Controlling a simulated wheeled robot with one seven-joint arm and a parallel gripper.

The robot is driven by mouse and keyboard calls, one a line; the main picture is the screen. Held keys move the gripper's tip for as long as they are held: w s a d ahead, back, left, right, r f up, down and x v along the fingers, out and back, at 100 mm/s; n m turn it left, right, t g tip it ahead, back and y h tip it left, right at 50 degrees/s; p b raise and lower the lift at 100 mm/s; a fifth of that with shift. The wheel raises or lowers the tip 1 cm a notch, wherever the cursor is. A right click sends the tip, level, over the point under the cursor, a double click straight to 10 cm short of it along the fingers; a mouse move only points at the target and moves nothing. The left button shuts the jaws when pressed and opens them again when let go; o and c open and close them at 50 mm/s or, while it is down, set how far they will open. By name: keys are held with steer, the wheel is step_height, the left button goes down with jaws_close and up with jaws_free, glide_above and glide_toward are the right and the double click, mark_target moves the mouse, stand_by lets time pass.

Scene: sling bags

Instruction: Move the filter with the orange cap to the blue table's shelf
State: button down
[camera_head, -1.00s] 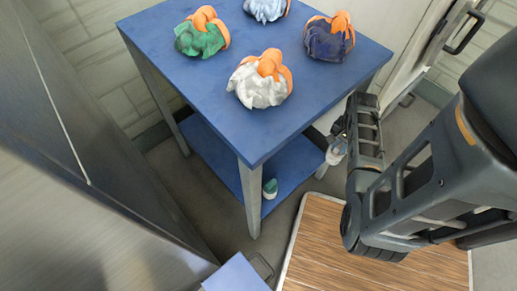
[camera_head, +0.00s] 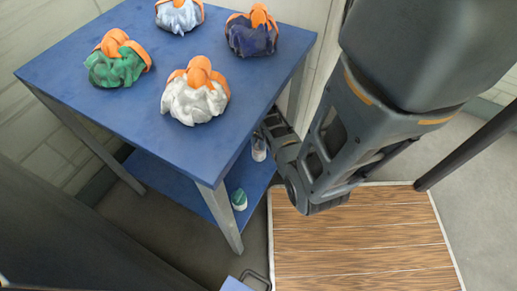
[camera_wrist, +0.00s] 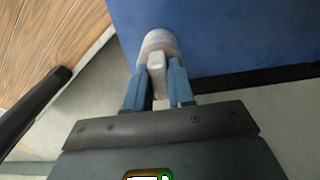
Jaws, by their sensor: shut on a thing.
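The blue table (camera_head: 120,100) stands at the left in the head view, with its lower blue shelf (camera_head: 175,188) under the top. My gripper (camera_wrist: 157,88) is shut on a pale, translucent cylindrical filter (camera_wrist: 158,42), which points away from the wrist. In the head view the filter (camera_head: 259,150) shows as a small whitish piece by the right edge of the shelf. No orange cap is clear on it. In the wrist view the blue surface (camera_wrist: 235,35) lies behind the filter; I cannot tell whether they touch.
A small item with a green top (camera_head: 239,199) is at the shelf's front corner, near a table leg (camera_head: 222,218). Several orange-strapped bags, one of them white (camera_head: 195,97), rest on the tabletop. A wooden-slatted platform (camera_head: 360,240) lies to the right of the table.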

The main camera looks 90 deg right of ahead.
steer(key=shift+f+b, duration=0.7)
steer(key=shift+f, duration=1.2)
steer(key=shift+f, duration=0.1)
steer(key=c, duration=1)
jaws_free()
steer(key=shift+o, duration=0.2)
step_height(320, 180, up, 12)
steer(key=p, duration=0.4)
